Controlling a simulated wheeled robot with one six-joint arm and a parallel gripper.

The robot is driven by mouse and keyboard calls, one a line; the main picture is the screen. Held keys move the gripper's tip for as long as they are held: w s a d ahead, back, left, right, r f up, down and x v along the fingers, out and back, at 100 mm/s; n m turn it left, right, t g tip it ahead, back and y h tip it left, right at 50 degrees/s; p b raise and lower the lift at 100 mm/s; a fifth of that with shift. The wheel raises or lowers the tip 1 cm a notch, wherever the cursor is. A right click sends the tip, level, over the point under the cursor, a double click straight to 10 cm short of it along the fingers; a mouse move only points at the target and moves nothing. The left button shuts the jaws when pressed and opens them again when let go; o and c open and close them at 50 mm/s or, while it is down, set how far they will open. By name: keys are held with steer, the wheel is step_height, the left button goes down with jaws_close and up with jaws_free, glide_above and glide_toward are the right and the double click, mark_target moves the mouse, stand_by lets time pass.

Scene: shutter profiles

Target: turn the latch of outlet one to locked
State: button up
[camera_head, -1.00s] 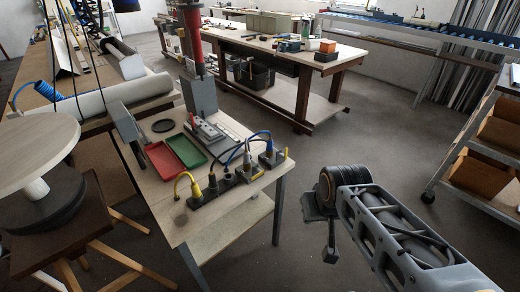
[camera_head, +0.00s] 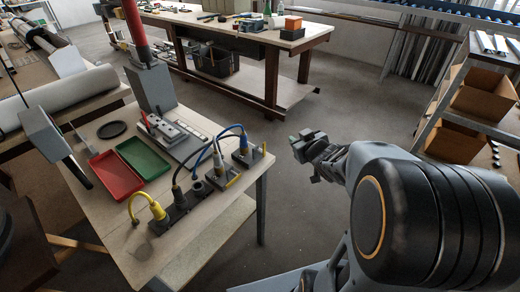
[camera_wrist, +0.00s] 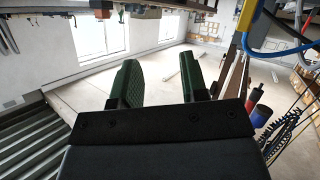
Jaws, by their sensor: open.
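A black outlet strip (camera_head: 182,208) lies along the near right part of the small table. Several sockets with yellow, black and blue cables stand on it. A yellow plug (camera_head: 158,211) is at its near end, and a small yellow bar (camera_head: 233,181) sits beside a grey-blue plug (camera_head: 217,184). I cannot tell which outlet is number one or how its latch is turned. My gripper (camera_head: 297,143) is open and empty, in the air right of the table and apart from the strip. Its green fingers (camera_wrist: 160,82) show spread in the wrist view.
A red tray (camera_head: 115,178) and a green tray (camera_head: 144,156) lie on the table, with a grey fixture (camera_head: 175,135) behind them. A grey post with a red top (camera_head: 148,80) stands at the back. A shelf cart (camera_head: 475,110) is at right. Floor between is clear.

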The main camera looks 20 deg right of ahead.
mark_target(265, 145)
steer(key=s+a+f+n+y+b, duration=0.3)
steer(key=f+n+y, duration=0.15)
steer(key=y, duration=0.55)
steer(key=shift+m+t, duration=0.25)
steer(key=shift+t, duration=0.15)
steer(key=x, duration=1.3)
steer(key=shift+s+a+f, duration=0.15)
steer(key=shift+a, duration=0.15)
jaws_close()
